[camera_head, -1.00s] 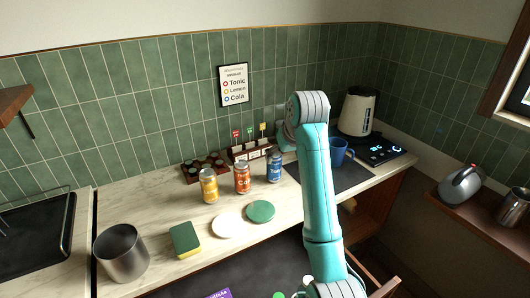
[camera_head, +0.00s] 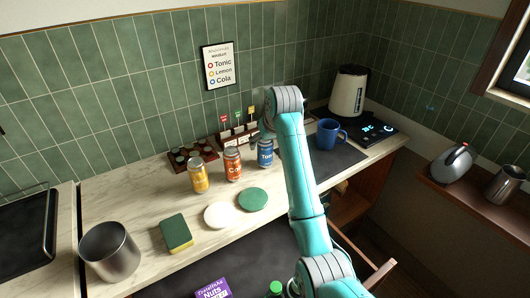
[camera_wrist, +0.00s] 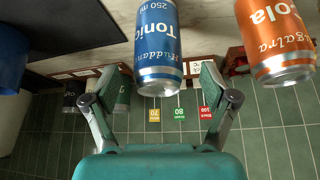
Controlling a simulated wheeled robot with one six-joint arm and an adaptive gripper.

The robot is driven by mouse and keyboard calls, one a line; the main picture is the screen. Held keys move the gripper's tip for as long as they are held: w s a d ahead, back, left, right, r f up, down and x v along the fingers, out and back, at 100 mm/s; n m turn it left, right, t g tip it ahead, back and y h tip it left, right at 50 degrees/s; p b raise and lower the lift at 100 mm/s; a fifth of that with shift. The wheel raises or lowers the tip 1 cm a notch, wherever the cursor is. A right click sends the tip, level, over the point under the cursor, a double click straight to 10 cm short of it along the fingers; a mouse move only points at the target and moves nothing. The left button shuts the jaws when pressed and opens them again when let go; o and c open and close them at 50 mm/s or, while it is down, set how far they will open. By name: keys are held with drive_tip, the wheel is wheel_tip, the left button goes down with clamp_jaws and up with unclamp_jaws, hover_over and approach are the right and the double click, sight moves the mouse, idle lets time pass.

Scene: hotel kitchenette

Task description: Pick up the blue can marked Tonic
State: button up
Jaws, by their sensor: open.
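The blue can marked Tonic (camera_head: 265,155) stands upright on the counter, at the right end of a row of cans. In the wrist view the blue can (camera_wrist: 158,45) appears upside down, ahead of the gap between my fingers. My gripper (camera_wrist: 162,88) is open, with one finger on each side of that gap and nothing held. I cannot tell whether the fingertips reach beside the can. In the head view the gripper is mostly hidden behind my arm.
The orange Cola can (camera_head: 233,165) stands close left of the blue can, then a yellow can (camera_head: 198,177). A blue mug (camera_head: 327,135) is to the right. A rack with small tags (camera_head: 237,137) stands behind. Green (camera_head: 253,200) and white (camera_head: 220,215) discs lie in front.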

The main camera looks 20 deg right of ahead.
drive_tip(key=shift+x, duration=1.55)
drive_tip(key=shift+w+d, duration=0.1)
drive_tip(key=shift+r, duration=0.1)
drive_tip(key=c, duration=1.5)
drive_tip(key=shift+r, duration=0.1)
